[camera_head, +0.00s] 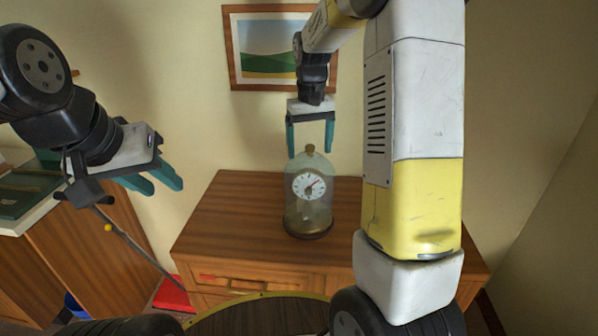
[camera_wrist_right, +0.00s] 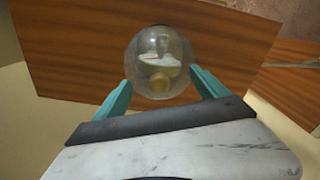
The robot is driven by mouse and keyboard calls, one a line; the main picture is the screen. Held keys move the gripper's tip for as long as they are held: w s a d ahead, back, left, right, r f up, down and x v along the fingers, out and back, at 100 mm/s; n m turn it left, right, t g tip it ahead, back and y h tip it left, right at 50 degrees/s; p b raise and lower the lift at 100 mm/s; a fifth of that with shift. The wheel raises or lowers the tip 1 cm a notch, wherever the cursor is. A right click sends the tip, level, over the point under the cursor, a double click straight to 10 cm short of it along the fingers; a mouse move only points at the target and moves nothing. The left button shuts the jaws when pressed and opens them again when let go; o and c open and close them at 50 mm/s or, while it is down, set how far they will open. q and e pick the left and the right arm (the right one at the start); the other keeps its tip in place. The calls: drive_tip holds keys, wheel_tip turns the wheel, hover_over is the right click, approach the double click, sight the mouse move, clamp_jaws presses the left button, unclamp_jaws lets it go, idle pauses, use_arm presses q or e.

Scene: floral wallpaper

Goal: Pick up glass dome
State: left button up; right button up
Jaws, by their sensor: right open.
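The glass dome (camera_head: 309,205) stands upright on a dark round base on the wooden dresser, with a white-faced clock (camera_head: 308,185) inside and a knob (camera_head: 310,149) on top. My right gripper (camera_head: 310,153) points down just above the dome, its teal fingers open on either side of the knob. In the right wrist view the dome (camera_wrist_right: 160,50) shows from above between the open fingers (camera_wrist_right: 160,82), with the knob (camera_wrist_right: 159,84) nearest. I cannot tell whether the fingers touch the glass. My left gripper (camera_head: 164,184) is at the left, away from the dome, its fingers apart and empty.
The dresser top (camera_head: 240,205) is clear around the dome. A framed landscape picture (camera_head: 268,45) hangs on the wall behind my right gripper. A wooden cabinet (camera_head: 80,250) with green items (camera_head: 20,200) on it stands at left. A red object (camera_head: 172,295) lies on the floor.

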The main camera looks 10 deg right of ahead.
drive_tip(key=shift+f, duration=0.35)
drive_tip(key=shift+s, duration=0.1)
clamp_jaws()
drive_tip(key=shift+f, duration=0.1)
